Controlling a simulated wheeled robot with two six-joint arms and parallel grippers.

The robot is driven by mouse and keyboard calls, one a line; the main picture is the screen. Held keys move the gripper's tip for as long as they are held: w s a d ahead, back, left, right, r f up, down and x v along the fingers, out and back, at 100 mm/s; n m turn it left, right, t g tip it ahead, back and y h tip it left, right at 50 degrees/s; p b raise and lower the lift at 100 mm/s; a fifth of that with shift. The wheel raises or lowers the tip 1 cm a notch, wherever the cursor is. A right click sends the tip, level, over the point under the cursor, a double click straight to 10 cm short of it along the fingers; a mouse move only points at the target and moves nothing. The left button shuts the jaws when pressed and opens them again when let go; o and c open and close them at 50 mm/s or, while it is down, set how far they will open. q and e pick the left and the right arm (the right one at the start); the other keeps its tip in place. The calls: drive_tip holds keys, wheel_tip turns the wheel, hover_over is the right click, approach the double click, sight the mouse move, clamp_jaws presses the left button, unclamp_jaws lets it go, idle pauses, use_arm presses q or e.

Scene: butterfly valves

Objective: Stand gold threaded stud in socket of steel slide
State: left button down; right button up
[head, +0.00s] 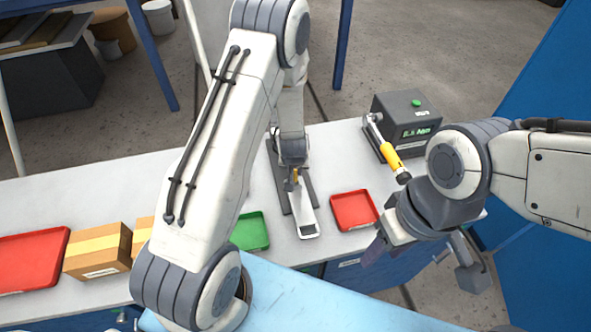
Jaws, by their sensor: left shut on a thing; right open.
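My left gripper (293,180) points down over the steel slide (305,215) on the bench. It is shut on the gold threaded stud (296,175), of which only a thin gold strip shows between the fingers. The slide is a pale, narrow bar lying on a dark grey rail (278,182). The socket is hidden by the gripper, and I cannot tell whether the stud touches the slide. My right gripper (422,261) is open and empty at the front right, in front of the bench edge.
A red tray (354,211) lies right of the slide and a green tray (250,232) lies left. A yellow-handled tool (388,152) stands by a dark box with a display (408,115). A cardboard box (97,252) and a larger red tray (30,262) are at left.

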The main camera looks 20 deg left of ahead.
use_arm(q)
drive_tip(key=shift+f+b, duration=0.8)
drive_tip(key=shift+f, duration=0.3)
idle(1.6)
drive_tip(key=c, duration=0.8)
unclamp_jaws()
drive_tip(key=shift+o, duration=0.2)
drive_tip(key=shift+s+r, duration=0.15)
drive_tip(key=shift+r, duration=0.35)
drive_tip(key=p+v, duration=0.1)
drive_tip(key=v, duration=0.8)
drive_tip(key=shift+r, duration=0.2)
drive_tip(key=shift+s+d, duration=0.1)
